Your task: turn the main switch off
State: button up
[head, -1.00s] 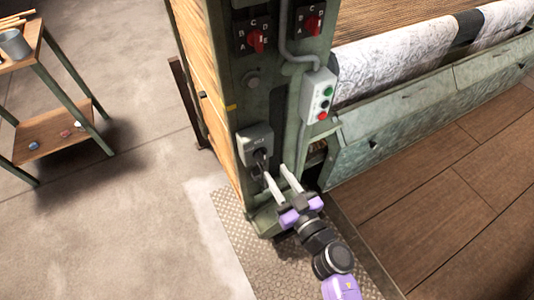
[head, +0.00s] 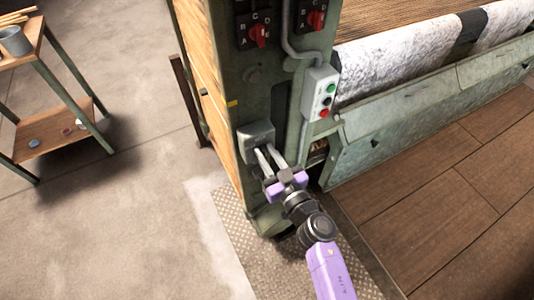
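The main switch is a grey box (head: 257,134) low on the green machine post. Its dark handle is hidden behind my fingers. My gripper (head: 263,151) reaches up from the lower right, with its two pale fingertips at the lower front of the switch box. A narrow gap shows between the fingers. I cannot tell whether they pinch the handle or only stand on either side of it, nor the handle's position.
Two red rotary selectors (head: 259,36) sit higher on the post. A grey push-button box (head: 319,95) with green and red buttons is to the right. A wooden-shelved cart (head: 60,140) stands at the left. Open concrete floor (head: 130,220) lies between.

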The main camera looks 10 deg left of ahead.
aim_at(253, 153)
grip_shut()
jog(key=shift+n, duration=0.3)
jog(key=n, duration=0.4)
jog(key=s+a+f+n+b, duration=0.1)
jog(key=n, duration=0.3)
jog(key=a+n, duration=0.1)
jog(key=n, duration=0.3)
jog(key=shift+s+f+n+b, duration=0.15)
jog(key=shift+f+n+b, duration=0.2)
jog(key=shift+n, duration=0.05)
jog(key=shift+a+f+n+b, duration=0.15)
jog(key=shift+n+b, duration=0.1)
jog(key=shift+n, duration=0.5)
jog(key=shift+d+f+n+b, duration=0.1)
jog(key=shift+n+b, duration=0.1)
jog(key=shift+n, duration=0.6)
jog(key=shift+a+f+n+b, duration=0.15)
jog(key=shift+n+b, duration=0.1)
jog(key=shift+n, duration=0.5)
jog(key=shift+d, duration=0.1)
